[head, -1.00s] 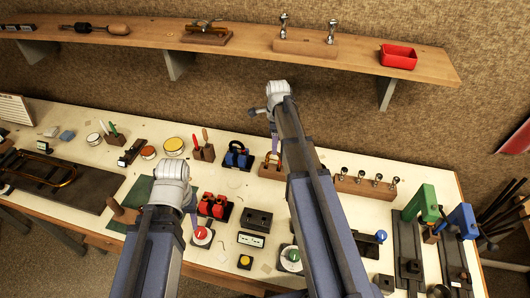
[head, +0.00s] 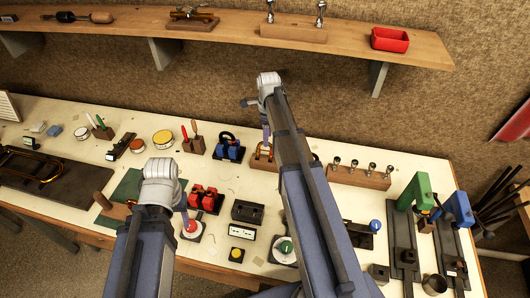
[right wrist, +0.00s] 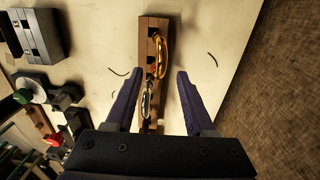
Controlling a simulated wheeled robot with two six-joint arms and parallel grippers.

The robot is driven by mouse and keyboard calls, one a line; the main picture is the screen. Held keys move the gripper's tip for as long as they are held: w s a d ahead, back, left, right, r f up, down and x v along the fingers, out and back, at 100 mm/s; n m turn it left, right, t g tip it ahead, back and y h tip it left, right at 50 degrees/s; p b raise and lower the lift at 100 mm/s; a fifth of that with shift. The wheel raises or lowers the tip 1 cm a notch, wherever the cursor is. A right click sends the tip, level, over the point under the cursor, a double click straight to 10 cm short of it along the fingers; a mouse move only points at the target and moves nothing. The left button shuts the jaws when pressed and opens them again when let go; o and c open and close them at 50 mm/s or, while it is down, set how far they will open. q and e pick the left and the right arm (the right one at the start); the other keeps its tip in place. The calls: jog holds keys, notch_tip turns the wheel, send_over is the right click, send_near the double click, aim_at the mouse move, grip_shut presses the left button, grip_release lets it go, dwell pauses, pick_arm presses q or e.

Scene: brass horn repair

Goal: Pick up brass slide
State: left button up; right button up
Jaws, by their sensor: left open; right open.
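The brass slide (head: 264,151) is a small golden loop on a wooden block (head: 257,163) at the back of the bench. In the right wrist view the slide (right wrist: 161,53) lies along the right side of the block, beyond my fingertips. My right gripper (right wrist: 156,73) is open and empty, with its fingers on either side of the block's line. In the head view the right gripper (head: 266,133) hangs near the slide, partly hidden by my arm. My left gripper (head: 182,200) is over the front of the bench, near red clamps; its fingers are mostly hidden.
A wooden rack with several silver mouthpieces (head: 358,177) stands right of the block. Blue clamps (head: 228,149) stand left of it. Red clamps (head: 206,199) and a dark box (head: 249,211) are in front. A shelf (head: 235,36) overhangs behind.

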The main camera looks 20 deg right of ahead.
jog(key=f+b, duration=0.4)
jog(key=shift+w+a+f, duration=0.15)
jog(key=shift+a+f, duration=0.05)
jog(key=shift+f, duration=0.2)
jog(key=shift+r, duration=0.1)
grip_shut()
